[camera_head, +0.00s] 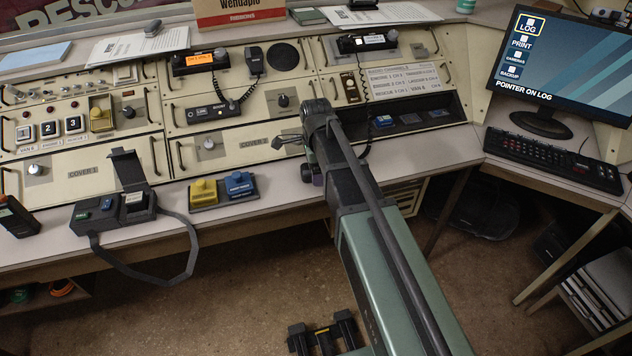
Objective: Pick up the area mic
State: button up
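No label that I can read says which thing is the area mic. A dark hand mic (255,60) with a coiled cord hangs upright on the middle panel, right of the radio with the orange display (200,62). My arm reaches up from the bottom right across the console.
A yellow block (203,192) and a blue block (240,185) sit on the desk's front edge. A dark device with a raised lid and strap (115,212) stands left of them. A monitor (565,62) and keyboard (553,157) are at the right.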

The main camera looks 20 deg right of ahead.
jog(key=c, duration=1.1)
jog(key=shift+r+p, duration=0.15)
jog(key=shift+p, duration=0.2)
notch_tip(320, 180, up, 20)
jog(key=p, duration=1.9)
jog(key=shift+p, duration=0.4)
